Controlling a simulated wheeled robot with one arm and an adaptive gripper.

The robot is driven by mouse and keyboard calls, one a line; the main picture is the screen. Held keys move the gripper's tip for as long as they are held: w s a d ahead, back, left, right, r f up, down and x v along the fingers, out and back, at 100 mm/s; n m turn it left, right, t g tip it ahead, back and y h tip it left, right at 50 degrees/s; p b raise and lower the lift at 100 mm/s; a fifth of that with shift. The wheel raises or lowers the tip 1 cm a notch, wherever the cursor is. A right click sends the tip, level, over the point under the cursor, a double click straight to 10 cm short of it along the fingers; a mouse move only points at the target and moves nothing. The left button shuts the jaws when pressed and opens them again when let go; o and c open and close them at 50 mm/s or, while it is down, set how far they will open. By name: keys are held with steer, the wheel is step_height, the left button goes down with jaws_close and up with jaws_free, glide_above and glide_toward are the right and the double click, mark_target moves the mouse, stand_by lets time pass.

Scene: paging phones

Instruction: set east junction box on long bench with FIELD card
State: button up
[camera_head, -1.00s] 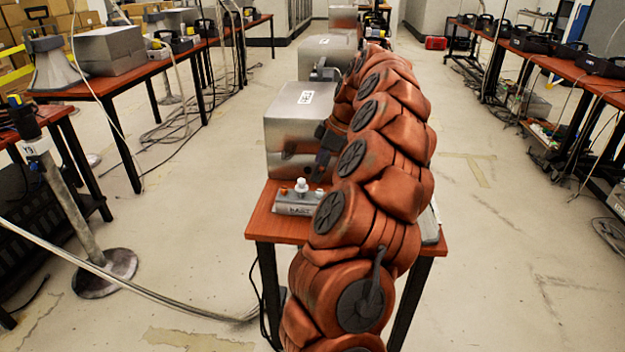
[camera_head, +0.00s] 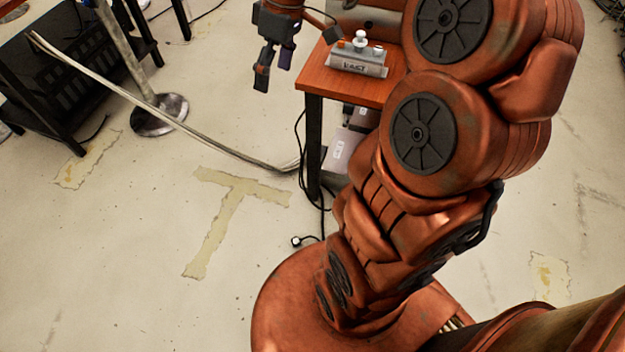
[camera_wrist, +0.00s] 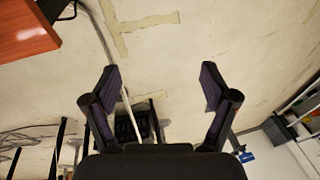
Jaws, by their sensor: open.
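A small grey box with white and orange knobs (camera_head: 357,60) sits on the near end of a red-brown bench top (camera_head: 330,82) in the head view. Its front label is hard to read. My gripper (camera_head: 273,68) hangs open and empty to the left of this bench, apart from the box, with its fingers pointing downward. In the wrist view my gripper (camera_wrist: 160,88) has its fingers spread with nothing between them. A corner of a red-brown top (camera_wrist: 22,32) shows at upper left there. No FIELD card can be made out now.
A lower shelf under the bench holds a pale labelled box (camera_head: 343,148). A post on a round base (camera_head: 158,114) stands at left, beside a dark rack (camera_head: 55,80). A pale cable (camera_head: 180,115) runs toward the bench. The floor at front left is mostly clear.

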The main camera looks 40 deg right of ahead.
steer(key=s+a+f+m+g+h, duration=0.1)
steer(key=s+a+f+m, duration=0.1)
steer(key=s, duration=0.5)
steer(key=s+a+f+m+g+h, duration=0.1)
steer(key=s+a+f+m, duration=0.1)
steer(key=s, duration=0.6)
steer(key=s+a+f+m+g, duration=0.1)
steer(key=s+a+f+m, duration=0.1)
steer(key=s, duration=0.5)
step_height(320, 180, down, 3)
steer(key=shift+s+a+r+h, duration=0.1)
steer(key=shift+s+a+h, duration=0.3)
steer(key=shift+a, duration=0.5)
steer(key=shift+w, duration=0.1)
step_height(320, 180, up, 21)
steer(key=t+p, duration=0.1)
steer(key=p, duration=1.9)
steer(key=shift+s+r, duration=0.2)
steer(key=shift+s, duration=0.05)
